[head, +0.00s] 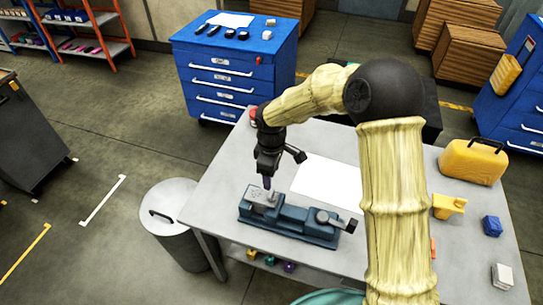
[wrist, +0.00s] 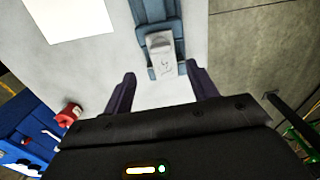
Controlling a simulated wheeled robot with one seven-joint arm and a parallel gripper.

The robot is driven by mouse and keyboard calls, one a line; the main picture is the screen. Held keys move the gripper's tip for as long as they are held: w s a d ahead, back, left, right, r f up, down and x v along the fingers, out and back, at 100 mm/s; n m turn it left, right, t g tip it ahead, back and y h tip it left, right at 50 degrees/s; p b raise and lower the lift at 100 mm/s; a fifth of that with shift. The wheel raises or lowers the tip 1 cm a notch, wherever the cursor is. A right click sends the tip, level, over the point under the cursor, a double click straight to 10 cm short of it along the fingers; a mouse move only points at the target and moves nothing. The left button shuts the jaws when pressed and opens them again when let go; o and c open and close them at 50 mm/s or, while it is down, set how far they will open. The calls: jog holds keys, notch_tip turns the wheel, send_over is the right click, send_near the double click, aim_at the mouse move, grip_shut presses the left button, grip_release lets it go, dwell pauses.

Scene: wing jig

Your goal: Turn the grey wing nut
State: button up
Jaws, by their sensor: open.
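A blue vise-like jig (head: 300,226) lies on the grey worktable, and its end also shows in the wrist view (wrist: 147,14). A light grey piece (wrist: 161,58) sits on that end, small in the head view (head: 257,194). It seems to be where the grey wing nut is, but I cannot make out the wings clearly. My gripper (head: 267,183) is above the jig's left end, pointing down. In the wrist view my gripper (wrist: 161,74) has its two dark fingers spread apart, with nothing held between them. The grey piece appears just beyond the fingertips, roughly centred.
A white sheet (head: 322,182) lies behind the jig. A yellow case (head: 472,162), a yellow part (head: 447,205) and a blue block (head: 492,226) stand on the table's right. A grey bin (head: 172,228) stands at its left, a blue drawer cabinet (head: 235,68) behind.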

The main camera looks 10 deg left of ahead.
notch_tip(320, 180, up, 8)
jog(key=shift+b, duration=0.4)
jog(key=s+d+m+t, duration=0.1)
jog(key=s+d+m, duration=0.3)
jog(key=d, duration=0.5)
jog(key=s+d+m, duration=0.4)
jog(key=d+m, duration=0.3)
jog(key=d, duration=0.3)
jog(key=s+d+m+t, duration=0.1)
jog(key=s+d+m, duration=0.3)
jog(key=d, duration=0.6)
jog(key=shift+s+f+m+t, duration=0.3)
jog(key=shift+s+f+m, duration=0.1)
jog(key=shift+m, duration=0.7)
